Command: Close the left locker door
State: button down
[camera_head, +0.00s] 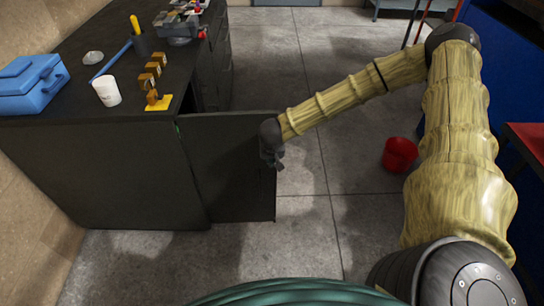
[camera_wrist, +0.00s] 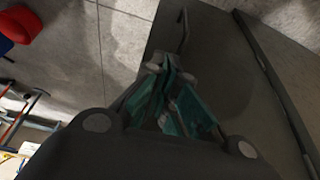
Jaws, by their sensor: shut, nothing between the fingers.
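The left locker door (camera_head: 232,168) is a dark grey panel on the end of the black workbench cabinet (camera_head: 105,175). It stands swung open, sticking out to the right of the cabinet's front. My gripper (camera_head: 272,158) is at the door's free upper right edge in the head view. In the wrist view my gripper (camera_wrist: 168,75) is shut and empty, with teal inner links. Its tips are close to the dark door panel (camera_wrist: 225,65), near a thin handle-like bar (camera_wrist: 182,32). Whether they touch the door cannot be told.
A blue toolbox (camera_head: 32,84), a white cup (camera_head: 106,91) and small parts lie on the benchtop. A red bucket (camera_head: 399,154) stands on the floor to the right of my gripper. Open concrete floor (camera_head: 310,215) lies right of the door.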

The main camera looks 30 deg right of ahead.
jog(key=shift+w+d+f+p, duration=0.2)
jog(key=shift+w+d, duration=0.2)
jog(key=shift+w, duration=0.25)
jog(key=shift+w+d+f+p, duration=0.1)
jog(key=shift+w+d+f, duration=0.1)
jog(key=shift+w+d, duration=0.3)
jog(key=shift+w+d+f+p, duration=0.15)
jog(key=shift+w+d+f, duration=0.1)
jog(key=shift+w, duration=0.5)
jog(key=shift+w+r, duration=0.1)
jog(key=shift+r, duration=0.05)
